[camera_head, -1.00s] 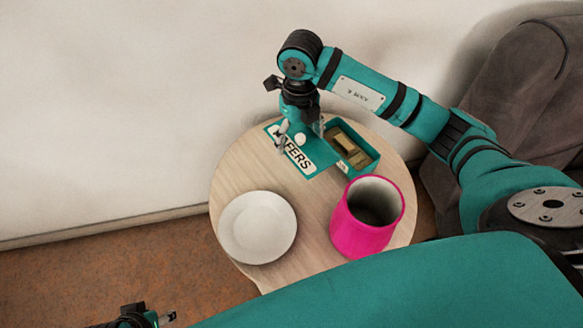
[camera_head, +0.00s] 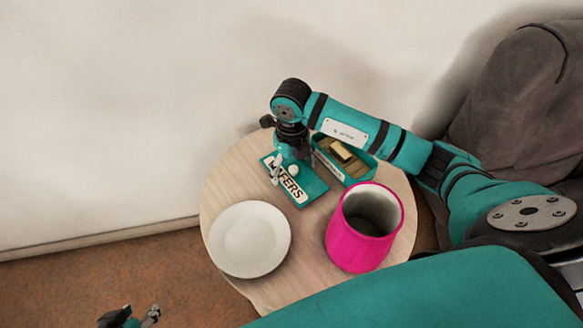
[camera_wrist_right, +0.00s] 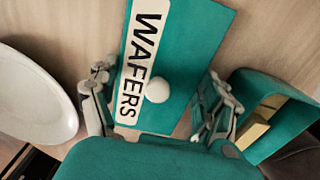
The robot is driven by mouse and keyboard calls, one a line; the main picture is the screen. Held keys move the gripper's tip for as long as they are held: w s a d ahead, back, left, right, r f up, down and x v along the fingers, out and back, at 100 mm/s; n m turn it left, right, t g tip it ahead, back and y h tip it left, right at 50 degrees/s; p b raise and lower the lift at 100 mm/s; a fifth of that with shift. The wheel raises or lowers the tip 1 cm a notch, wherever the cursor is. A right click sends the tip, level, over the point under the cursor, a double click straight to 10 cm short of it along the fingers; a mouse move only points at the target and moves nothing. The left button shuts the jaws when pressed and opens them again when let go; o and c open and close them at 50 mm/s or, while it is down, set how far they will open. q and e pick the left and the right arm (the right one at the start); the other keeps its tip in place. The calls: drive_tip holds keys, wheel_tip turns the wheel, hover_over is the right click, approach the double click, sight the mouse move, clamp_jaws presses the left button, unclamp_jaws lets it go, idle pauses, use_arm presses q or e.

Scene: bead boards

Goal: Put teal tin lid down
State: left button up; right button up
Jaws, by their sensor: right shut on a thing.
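The teal tin lid (camera_head: 315,187) has a white WAFERS label and a pale round knob. It is level, over the back of the round table, left of the open teal tin (camera_head: 357,171). My right gripper (camera_head: 293,171) is above it, shut on its two long edges. In the right wrist view the lid (camera_wrist_right: 195,45) sits between the fingers of the right gripper (camera_wrist_right: 158,103), and the tin (camera_wrist_right: 270,140) is at the right. Whether the lid touches the tabletop is unclear. My left gripper (camera_head: 136,318) shows only partly at the bottom edge, away from the table.
The round wooden table (camera_head: 305,262) holds a white plate (camera_head: 250,240) at front left and a magenta mug (camera_head: 358,247) at front right. Tan pieces (camera_head: 341,151) lie in the tin. A wall is behind, and a dark grey armchair (camera_head: 525,105) stands at right.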

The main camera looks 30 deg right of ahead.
sight(291, 166)
drive_tip(key=shift+f, duration=0.1)
drive_tip(key=o, duration=1.1)
drive_tip(key=shift+c, duration=0.2)
use_arm(q)
drive_tip(key=shift+w+d+r, duration=0.15)
drive_tip(key=shift+w+r, duration=0.05)
drive_tip(key=shift+w, duration=0.15)
use_arm(e)
wheel_tip(291, 166, up, 6)
drive_tip(key=shift+r+p, duration=0.2)
drive_tip(key=shift+p, duration=0.7)
use_arm(q)
drive_tip(key=shift+s+a+r+g+y+p, duration=0.1)
drive_tip(key=shift+s+a+g+p, duration=0.25)
drive_tip(key=shift+s, duration=0.6)
drive_tip(key=shift+s+a+g+y, duration=0.1)
drive_tip(key=shift+s+a+g, duration=0.15)
drive_tip(key=shift+s+g, duration=0.55)
drive_tip(key=shift+s+a+r+g+y+p, duration=0.1)
drive_tip(key=shift+s+a+g+p, duration=0.15)
drive_tip(key=shift+s, duration=0.85)
use_arm(e)
drive_tip(key=shift+r, duration=2.95)
